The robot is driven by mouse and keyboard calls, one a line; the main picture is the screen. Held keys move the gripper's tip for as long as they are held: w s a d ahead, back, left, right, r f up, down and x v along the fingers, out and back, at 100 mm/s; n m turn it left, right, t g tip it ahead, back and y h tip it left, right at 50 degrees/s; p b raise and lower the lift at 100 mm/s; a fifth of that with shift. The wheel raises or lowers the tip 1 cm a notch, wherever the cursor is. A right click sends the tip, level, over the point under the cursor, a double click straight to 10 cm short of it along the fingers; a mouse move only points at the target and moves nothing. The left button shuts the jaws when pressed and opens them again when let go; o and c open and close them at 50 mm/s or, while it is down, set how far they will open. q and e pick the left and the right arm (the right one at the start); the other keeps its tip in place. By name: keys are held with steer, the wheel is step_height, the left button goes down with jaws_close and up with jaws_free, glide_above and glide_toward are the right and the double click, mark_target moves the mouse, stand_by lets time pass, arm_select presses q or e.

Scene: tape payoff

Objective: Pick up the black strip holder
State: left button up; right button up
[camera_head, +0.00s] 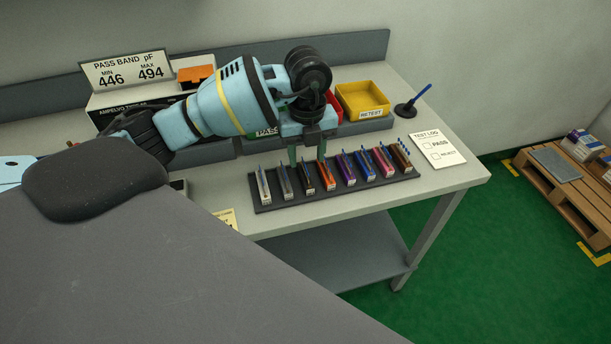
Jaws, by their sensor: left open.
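The black strip holder (308,181) stands in a dark rack (262,209) on the bench, third from the left in a row of several coloured holders. My left gripper (307,158) points down just above and behind the row, its two fingers apart and nothing between them. Its fingertips lie near the black holder and the orange holder (327,178) in the picture. I cannot tell the exact height gap. My right gripper is not in view.
A yellow tray (381,89) marked RETEST and a red tray (333,108) stand behind the rack. A pen in a stand (406,110) and a TEST LOG sheet (437,148) are to the right. A pass band sign (125,72) stands at the back left.

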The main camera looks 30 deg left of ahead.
mark_target(305, 164)
arm_select(q)
steer(key=shift+a+f, duration=0.15)
steer(key=shift+f, duration=1.3)
steer(key=shift+a+f, duration=0.1)
steer(key=shift+f, duration=1.35)
steer(key=shift+c, duration=0.3)
jaws_close()
